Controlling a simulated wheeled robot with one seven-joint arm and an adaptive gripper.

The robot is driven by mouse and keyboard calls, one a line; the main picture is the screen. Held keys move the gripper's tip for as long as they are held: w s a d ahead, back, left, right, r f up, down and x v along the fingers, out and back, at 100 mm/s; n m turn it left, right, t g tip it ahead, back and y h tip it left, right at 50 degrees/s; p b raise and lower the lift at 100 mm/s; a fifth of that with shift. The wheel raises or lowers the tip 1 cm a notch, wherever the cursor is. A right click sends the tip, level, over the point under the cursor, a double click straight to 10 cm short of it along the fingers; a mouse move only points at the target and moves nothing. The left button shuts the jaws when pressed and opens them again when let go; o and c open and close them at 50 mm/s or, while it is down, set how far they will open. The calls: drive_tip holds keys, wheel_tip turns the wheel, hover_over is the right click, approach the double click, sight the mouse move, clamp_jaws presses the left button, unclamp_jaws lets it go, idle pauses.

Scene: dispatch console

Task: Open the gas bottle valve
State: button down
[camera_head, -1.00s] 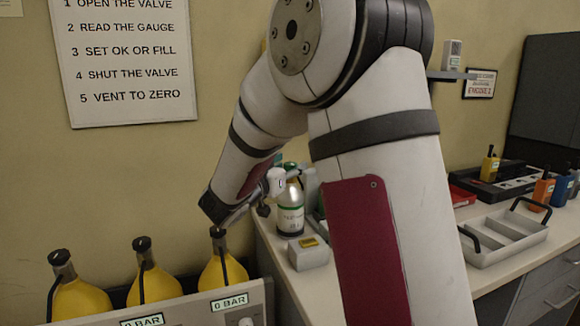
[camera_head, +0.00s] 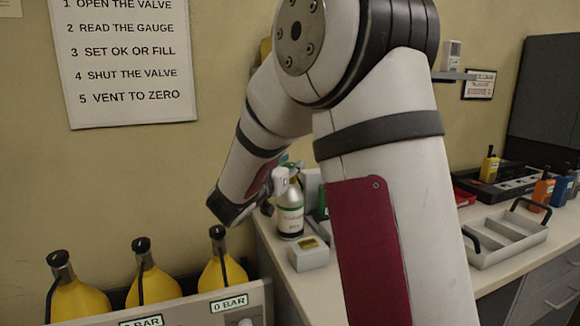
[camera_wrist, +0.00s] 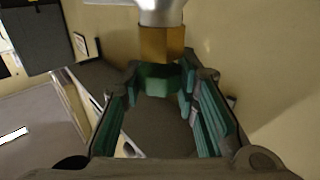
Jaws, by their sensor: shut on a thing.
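The gas bottle (camera_head: 290,217) stands upright on the bench. It is grey with a pale label and a green shoulder, and my gripper partly hides its top. In the wrist view, a green valve knob (camera_wrist: 156,83) sits between the fingertips of my gripper (camera_wrist: 160,76), below a brass hex fitting (camera_wrist: 162,42) and a silver body. My gripper is shut on the knob, with teal pads on either side. In the head view, my gripper (camera_head: 280,181) is at the bottle's top, and its fingers are hard to make out.
A small grey box (camera_head: 309,256) stands just in front of the bottle. Yellow cylinders (camera_head: 155,285) stand at lower left behind a panel with 0 BAR displays (camera_head: 229,303). A grey tray (camera_head: 505,238) with black handles is to the right. A wall sign (camera_head: 124,60) lists steps.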

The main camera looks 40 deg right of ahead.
drive_tip(key=shift+t, duration=0.3)
drive_tip(key=n+t+y+b, duration=0.1)
drive_tip(key=n+t+y, duration=0.1)
drive_tip(key=n+t, duration=0.1)
drive_tip(key=shift+s+d+y+b, duration=0.1)
drive_tip(key=shift+y+b, duration=0.2)
drive_tip(key=n+t+y+b, duration=0.3)
drive_tip(key=shift+f+y, duration=0.15)
drive_tip(key=shift+y, duration=0.15)
drive_tip(key=shift+n+t+y+b, duration=0.75)
drive_tip(key=shift+n+t+y, duration=0.5)
drive_tip(key=shift+y, duration=0.75)
drive_tip(key=n+y+p, duration=0.1)
drive_tip(key=y, duration=0.1)
drive_tip(key=n+y+p, duration=0.1)
drive_tip(key=n+y, duration=0.1)
drive_tip(key=n+y+p, duration=0.1)
drive_tip(key=y+p, duration=0.1)
drive_tip(key=shift+d+r+n+t+y, duration=0.15)
drive_tip(key=shift+r+n+t+y, duration=0.1)
drive_tip(key=shift+n+t+y, duration=0.15)
drive_tip(key=n+g+y+p, duration=0.1)
drive_tip(key=n+y+p, duration=0.2)
drive_tip(key=y, duration=0.1)
drive_tip(key=shift+y, duration=0.3)
drive_tip(key=shift+n+g+y+p, duration=0.55)
drive_tip(key=shift+n+y+p, duration=0.3)
drive_tip(key=shift+y+p, duration=0.4)
drive_tip(key=shift+a+y, duration=0.2)
drive_tip(key=shift+y, duration=0.15)
